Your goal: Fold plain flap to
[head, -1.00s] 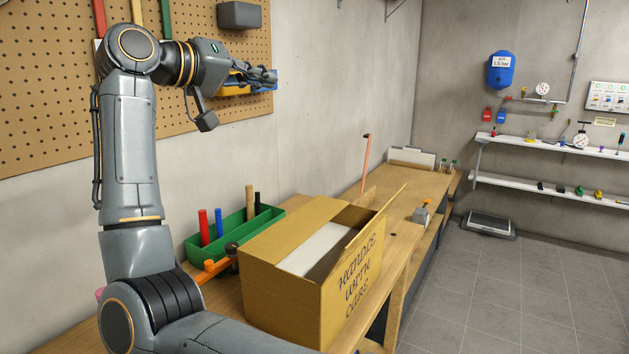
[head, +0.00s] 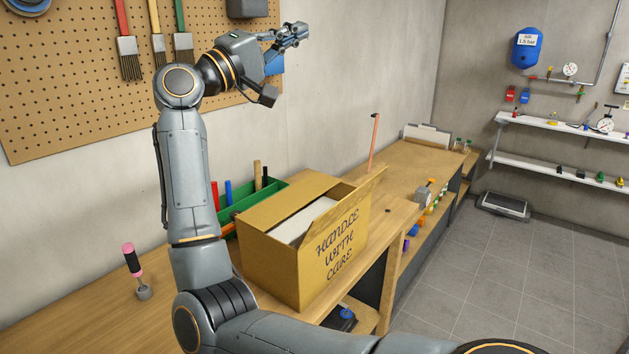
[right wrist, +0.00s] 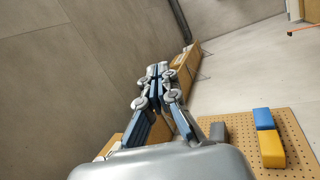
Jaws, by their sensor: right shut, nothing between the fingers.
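An open cardboard box (head: 275,265) stands on the workbench, with "HANDLE WITH CARE" lettered on its right side. A flap (head: 345,208) stands up and leans outward along the lettered side. A plain brown panel (head: 284,200) lies along the box's left top; I cannot tell whether it is a folded flap. A white item (head: 303,222) shows inside the opening. My right gripper (head: 294,33) is raised by the wall, high above and apart from the box. Its fingers also show in the right wrist view (right wrist: 158,72), shut and empty. My left gripper is out of view.
A green tray (head: 281,186) with tools stands behind the box. A pink-and-black-handled tool (head: 133,262) stands at the bench's left. A pegboard (head: 75,100) with brushes hangs on the wall behind my arm. An orange upright (head: 373,143) stands farther along the bench, which has clear stretches.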

